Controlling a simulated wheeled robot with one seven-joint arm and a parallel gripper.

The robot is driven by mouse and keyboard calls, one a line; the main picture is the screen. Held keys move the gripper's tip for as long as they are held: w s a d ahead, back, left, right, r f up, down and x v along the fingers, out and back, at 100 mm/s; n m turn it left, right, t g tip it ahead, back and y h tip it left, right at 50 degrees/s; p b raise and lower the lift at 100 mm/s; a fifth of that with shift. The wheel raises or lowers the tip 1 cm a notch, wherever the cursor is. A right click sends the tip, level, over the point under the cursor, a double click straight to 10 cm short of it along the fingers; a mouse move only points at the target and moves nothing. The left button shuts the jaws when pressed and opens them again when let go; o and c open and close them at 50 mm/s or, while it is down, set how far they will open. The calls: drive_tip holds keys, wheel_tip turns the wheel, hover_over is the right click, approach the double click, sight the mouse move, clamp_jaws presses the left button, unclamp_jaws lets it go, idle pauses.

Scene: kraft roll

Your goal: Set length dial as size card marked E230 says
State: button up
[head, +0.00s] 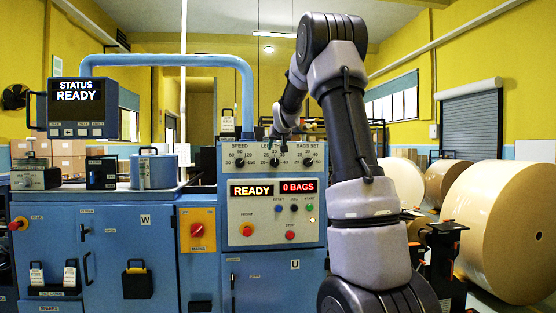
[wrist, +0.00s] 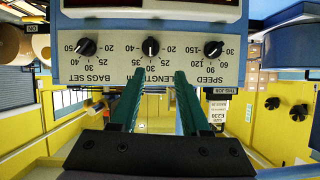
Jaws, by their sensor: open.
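The length dial (head: 274,161) is the middle of three black knobs on the grey control panel; in the wrist view the length dial (wrist: 150,47) appears upside down, with marks from 20 to 40. I cannot tell its exact setting. My gripper (wrist: 158,74) is open, its two green fingers pointing at the panel just beside the length dial, with nothing between them. In the head view my gripper (head: 282,142) is small and partly hidden by my arm. A white card (wrist: 217,112) reading E230 stands near the panel under a THIS JOB label; its finer print is unreadable.
The speed dial (wrist: 213,49) and bags set dial (wrist: 86,46) flank the length dial closely. Below the dials are a READY display (head: 251,191), buttons and a red knob (head: 247,230). A blue pipe (head: 170,60) arches over the machine. Large paper rolls (head: 505,225) stand at right.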

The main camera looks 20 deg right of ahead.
approach(275, 162)
drive_tip(key=r+x, duration=0.1)
drive_tip(key=x, duration=0.6)
drive_tip(key=shift+w+d+t+h, duration=0.2)
drive_tip(key=shift+w+t+h, duration=0.15)
drive_tip(key=shift+w, duration=0.25)
clamp_jaws()
